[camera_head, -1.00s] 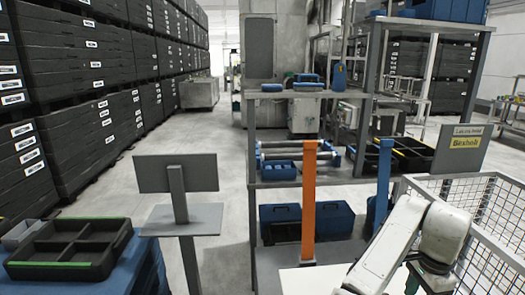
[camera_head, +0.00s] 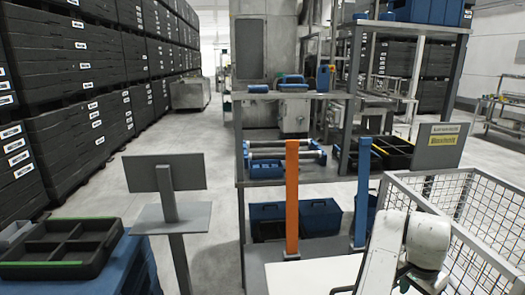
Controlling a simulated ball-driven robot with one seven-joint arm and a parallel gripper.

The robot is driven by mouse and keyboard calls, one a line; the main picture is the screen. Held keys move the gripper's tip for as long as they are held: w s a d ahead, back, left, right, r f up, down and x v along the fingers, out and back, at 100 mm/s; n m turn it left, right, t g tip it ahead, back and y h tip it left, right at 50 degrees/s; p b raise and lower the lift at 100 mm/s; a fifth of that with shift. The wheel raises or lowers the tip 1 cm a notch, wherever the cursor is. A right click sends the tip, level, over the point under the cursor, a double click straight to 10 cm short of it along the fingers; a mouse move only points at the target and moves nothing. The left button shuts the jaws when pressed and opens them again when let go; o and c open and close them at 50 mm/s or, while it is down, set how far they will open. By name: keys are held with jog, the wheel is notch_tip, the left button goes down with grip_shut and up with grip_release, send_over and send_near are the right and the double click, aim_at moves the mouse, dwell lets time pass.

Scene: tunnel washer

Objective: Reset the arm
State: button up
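My white arm stands at the lower right, folded, with its rounded joint (camera_head: 428,238) in front of the wire cage. The end of my arm (camera_head: 408,278) is cut off at the bottom edge. My gripper's fingers do not show, so whether it is open or shut is hidden. No object is seen in its hold.
A wire mesh cage (camera_head: 462,205) stands close by my arm on the right. An orange post (camera_head: 292,200) and a blue post (camera_head: 362,195) rise ahead. A grey sign stand (camera_head: 168,205) and a black divided tray (camera_head: 60,250) are at left. Floor shows between the racks and shelf.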

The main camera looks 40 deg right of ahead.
jog(key=a+f+n+t+p, duration=0.1)
jog(key=a+f+n, duration=0.3)
jog(key=a+n, duration=0.4)
jog(key=a+f+n+p, duration=0.1)
jog(key=a+f+n, duration=0.3)
jog(key=a+n, duration=0.3)
jog(key=a, duration=0.3)
jog(key=shift+s+a+n+t+p, duration=0.15)
jog(key=shift+a+n+t+p, duration=0.05)
jog(key=shift+n+t+p, duration=0.2)
jog(key=s+a+f+n+y, duration=0.1)
jog(key=a, duration=0.2)
jog(key=s+a+f+n, duration=0.1)
jog(key=s+a, duration=0.1)
jog(key=a, duration=0.2)
jog(key=s+a+f+n+y, duration=0.1)
jog(key=s+a+n, duration=0.1)
jog(key=a, duration=0.2)
jog(key=shift+s+a+f+y+p, duration=0.15)
jog(key=shift+a+y+p, duration=0.05)
jog(key=shift+y+p, duration=0.1)
jog(key=shift+c, duration=0.3)
